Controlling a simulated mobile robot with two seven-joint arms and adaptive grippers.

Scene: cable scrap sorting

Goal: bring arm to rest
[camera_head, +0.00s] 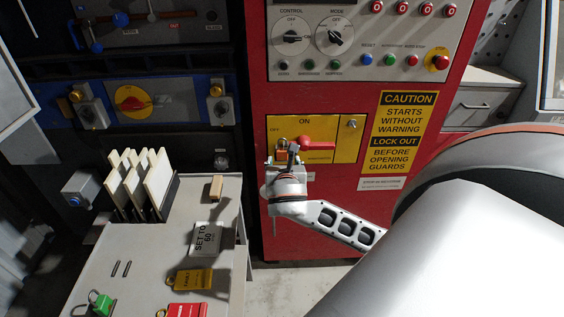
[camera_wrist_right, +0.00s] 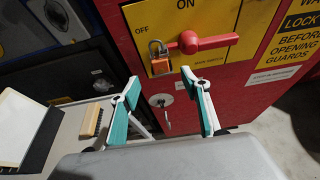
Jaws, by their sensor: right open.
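My right gripper (camera_head: 287,158) is in front of the red cabinet (camera_head: 385,225), by the yellow switch panel. In the right wrist view the right gripper (camera_wrist_right: 160,84) has its two teal-padded fingers spread apart with nothing between them. Beyond the fingertips, an orange padlock (camera_wrist_right: 160,66) hangs on the yellow panel (camera_wrist_right: 207,68) beside the red switch handle (camera_wrist_right: 210,42). The handle (camera_head: 318,142) lies level, pointing right in the head view. My right arm comes in from the lower right. My left gripper is not in view.
A grey table (camera_head: 145,245) stands at lower left. It holds a rack of pale plates (camera_head: 155,180), a wooden-backed brush (camera_head: 217,187), a "SET TO 60" card (camera_head: 206,238), yellow (camera_head: 194,279) and red tags (camera_head: 187,310), and a green padlock (camera_head: 103,303). The floor right of the table is clear.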

